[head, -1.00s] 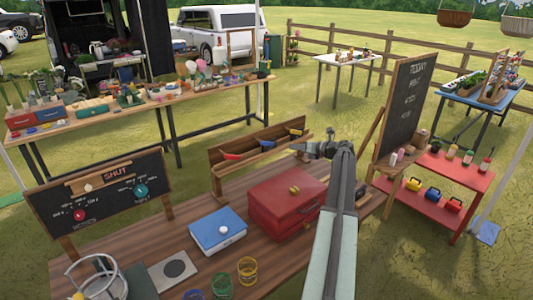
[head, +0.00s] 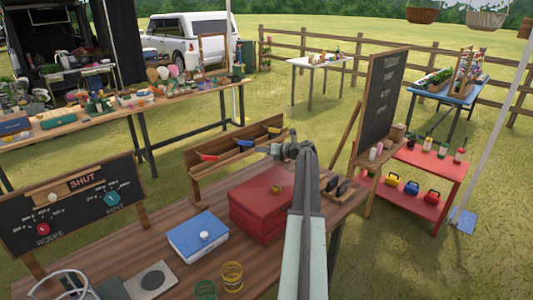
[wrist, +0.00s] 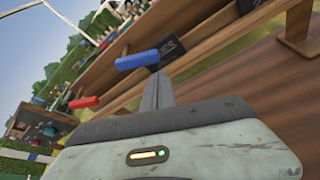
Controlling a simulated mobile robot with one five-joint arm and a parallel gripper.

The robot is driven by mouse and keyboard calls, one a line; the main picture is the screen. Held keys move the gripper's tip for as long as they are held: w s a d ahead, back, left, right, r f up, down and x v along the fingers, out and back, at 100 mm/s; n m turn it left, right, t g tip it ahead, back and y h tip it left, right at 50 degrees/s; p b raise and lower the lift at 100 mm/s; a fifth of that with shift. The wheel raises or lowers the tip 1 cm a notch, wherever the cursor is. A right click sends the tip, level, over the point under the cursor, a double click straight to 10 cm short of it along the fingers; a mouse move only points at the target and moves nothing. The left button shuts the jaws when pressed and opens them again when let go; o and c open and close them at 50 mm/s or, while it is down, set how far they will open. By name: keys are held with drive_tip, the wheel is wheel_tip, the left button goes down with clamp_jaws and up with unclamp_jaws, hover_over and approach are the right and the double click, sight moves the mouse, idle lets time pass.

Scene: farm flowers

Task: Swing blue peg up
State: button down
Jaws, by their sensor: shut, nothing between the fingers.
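The blue peg (head: 245,143) sticks out from a wooden rack (head: 195,190) at the back of the bench, between a red peg (head: 208,157) and a yellow peg (head: 272,130). It lies roughly level. In the wrist view the blue peg (wrist: 137,60) is just beyond and slightly left of the fingertips, and the red peg (wrist: 83,102) is farther left and lower. My gripper (head: 262,149) is shut and empty, just right of and slightly below the blue peg in the head view. Its shut fingers (wrist: 157,90) point toward the rack; I cannot tell whether they touch the peg.
A red box (head: 262,205) stands on the bench under my arm, with a blue box (head: 198,236) to its left. A chalkboard (head: 382,105) stands to the right, above a red shelf (head: 430,175). A control board (head: 75,205) stands at the left.

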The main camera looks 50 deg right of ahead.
sight(246, 149)
drive_tip(key=shift+b+x, duration=0.5)
drive_tip(key=shift+x, duration=1.85)
